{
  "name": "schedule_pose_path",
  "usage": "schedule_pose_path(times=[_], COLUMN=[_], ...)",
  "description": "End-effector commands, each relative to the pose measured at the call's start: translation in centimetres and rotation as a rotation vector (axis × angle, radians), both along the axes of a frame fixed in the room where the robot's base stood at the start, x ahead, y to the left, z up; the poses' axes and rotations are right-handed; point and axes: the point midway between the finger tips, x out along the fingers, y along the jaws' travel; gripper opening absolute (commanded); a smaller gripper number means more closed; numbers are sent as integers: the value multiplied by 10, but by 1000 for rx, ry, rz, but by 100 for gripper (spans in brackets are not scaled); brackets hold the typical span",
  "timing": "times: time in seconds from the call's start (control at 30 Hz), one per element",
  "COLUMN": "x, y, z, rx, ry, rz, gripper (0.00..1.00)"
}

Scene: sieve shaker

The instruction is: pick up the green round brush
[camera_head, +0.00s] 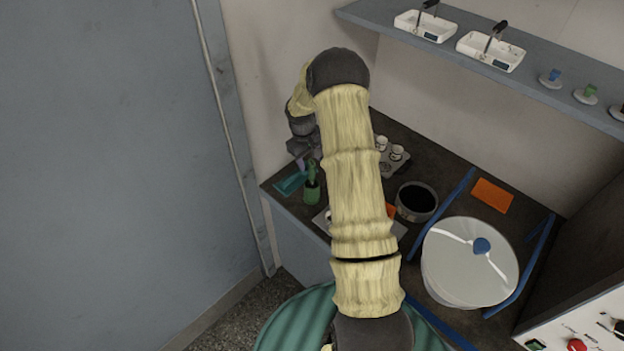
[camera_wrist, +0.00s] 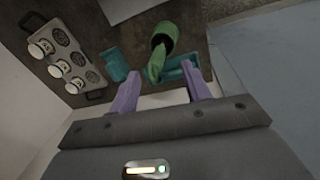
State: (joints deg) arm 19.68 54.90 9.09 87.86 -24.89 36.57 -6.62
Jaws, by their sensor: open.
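The green round brush (camera_head: 312,190) stands near the left end of the dark bench in the head view, with its thin handle pointing up. In the wrist view the brush (camera_wrist: 164,38) shows a round dark green body, and its lighter handle points toward my gripper. My gripper (camera_wrist: 160,71) is open and empty, its two purple fingers on either side of the handle tip in the picture. Whether the fingers are level with the handle I cannot tell. In the head view my gripper (camera_head: 305,164) is just above and left of the brush, partly hidden behind my arm.
Teal pieces (camera_wrist: 115,64) lie beside the brush; one also shows in the head view (camera_head: 290,184). A grey tray with white cups (camera_wrist: 95,77) stands nearby. A dark round bowl (camera_head: 416,200) and a large white-lidded drum (camera_head: 468,262) stand right. A shelf (camera_head: 500,68) hangs above.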

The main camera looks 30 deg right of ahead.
Motion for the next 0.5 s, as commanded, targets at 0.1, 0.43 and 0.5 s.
schedule_pose_path(times=[0.1,0.43,0.5], x=[0,2,3], y=[0,-8,-11], z=[0,-18,-25], rx=[0,1,2], ry=[0,3,2], rz=[0,0,0], gripper=[48,48,48])
